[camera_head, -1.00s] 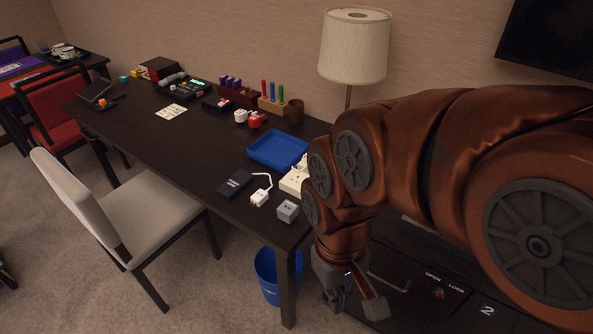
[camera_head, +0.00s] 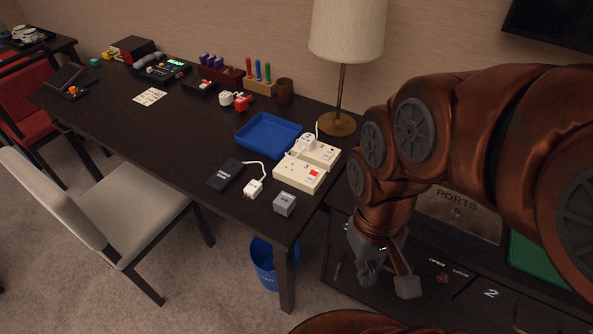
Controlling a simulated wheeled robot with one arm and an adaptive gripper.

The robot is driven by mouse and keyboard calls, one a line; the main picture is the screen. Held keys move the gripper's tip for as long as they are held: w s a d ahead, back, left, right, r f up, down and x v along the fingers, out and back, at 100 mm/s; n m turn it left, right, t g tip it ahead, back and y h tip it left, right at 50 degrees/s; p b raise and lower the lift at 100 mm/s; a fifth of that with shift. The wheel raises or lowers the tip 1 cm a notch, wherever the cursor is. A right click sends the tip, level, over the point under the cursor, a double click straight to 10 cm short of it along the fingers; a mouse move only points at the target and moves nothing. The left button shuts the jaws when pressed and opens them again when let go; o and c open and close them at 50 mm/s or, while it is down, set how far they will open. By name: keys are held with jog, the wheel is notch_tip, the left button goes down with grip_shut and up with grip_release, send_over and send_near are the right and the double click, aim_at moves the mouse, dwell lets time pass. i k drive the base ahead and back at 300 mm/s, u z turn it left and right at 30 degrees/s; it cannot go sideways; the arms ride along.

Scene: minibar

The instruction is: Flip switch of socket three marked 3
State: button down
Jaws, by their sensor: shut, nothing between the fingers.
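A cream socket block (camera_head: 291,176) marked 3 lies near the right end of the dark desk, with a red switch (camera_head: 314,174) on its right side. I cannot tell the switch's position. A second cream socket block (camera_head: 322,152) sits just behind it, with a white plug (camera_head: 302,144) at its left. My gripper (camera_head: 388,280) hangs to the right of the desk end, apart from and lower in the picture than the sockets, in front of the dark cabinet. It points down, is shut and holds nothing.
A blue tray (camera_head: 268,132), black adapter (camera_head: 224,176), white charger plug (camera_head: 254,188) and grey cube (camera_head: 284,204) lie around the sockets. A lamp (camera_head: 338,124) stands behind them. A blue bin (camera_head: 264,262) is below. The cabinet (camera_head: 480,287) fills the lower right.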

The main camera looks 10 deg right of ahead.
aim_at(313, 174)
jog(key=u, duration=1.85)
jog(key=k, duration=0.85)
jog(key=z, duration=0.85)
jog(key=i, duration=0.5)
jog(key=u, duration=0.1)
